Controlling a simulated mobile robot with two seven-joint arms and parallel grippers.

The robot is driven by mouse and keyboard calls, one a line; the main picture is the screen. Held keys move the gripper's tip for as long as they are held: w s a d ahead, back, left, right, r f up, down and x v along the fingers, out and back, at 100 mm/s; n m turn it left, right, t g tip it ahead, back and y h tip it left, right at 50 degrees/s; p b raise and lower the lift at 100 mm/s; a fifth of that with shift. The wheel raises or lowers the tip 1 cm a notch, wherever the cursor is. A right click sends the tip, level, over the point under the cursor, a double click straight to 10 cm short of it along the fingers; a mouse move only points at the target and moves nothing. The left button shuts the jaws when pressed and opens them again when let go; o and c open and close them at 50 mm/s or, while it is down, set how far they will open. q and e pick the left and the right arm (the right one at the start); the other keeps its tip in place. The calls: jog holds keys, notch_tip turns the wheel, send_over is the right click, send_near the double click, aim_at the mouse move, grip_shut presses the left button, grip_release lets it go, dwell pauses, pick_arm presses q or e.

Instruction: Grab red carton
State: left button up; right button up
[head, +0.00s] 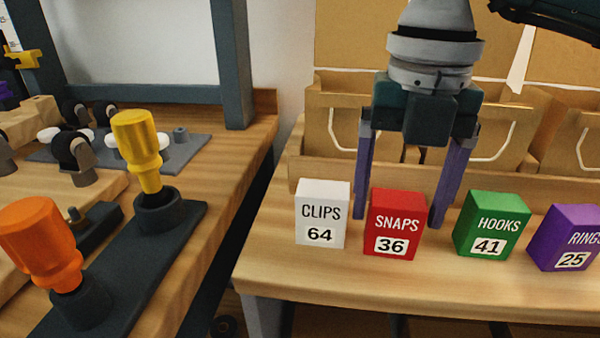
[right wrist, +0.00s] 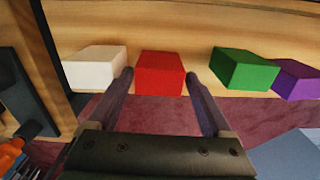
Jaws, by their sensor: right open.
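The red carton (head: 394,224), marked SNAPS 36, stands upright on the wooden counter between a white carton and a green carton. My right gripper (head: 398,220) is open above and behind it in the head view, with one purple finger on each side of the carton. In the right wrist view the red carton (right wrist: 160,73) shows ahead between the two open fingertips (right wrist: 160,77). I cannot tell whether either finger touches it. My left gripper is not in view.
The white carton (head: 322,213) stands close on the left; the green carton (head: 491,224) and purple carton (head: 565,237) stand on the right. Paper bags (head: 340,120) line the back. A left bench holds a yellow screwdriver (head: 138,150) and an orange one (head: 42,243).

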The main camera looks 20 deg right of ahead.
aim_at(393, 223)
notch_tip(393, 223, down, 4)
jog(key=shift+r, duration=0.2)
jog(key=shift+w, duration=0.1)
jog(key=shift+r, duration=0.1)
jog(key=c, duration=1.2)
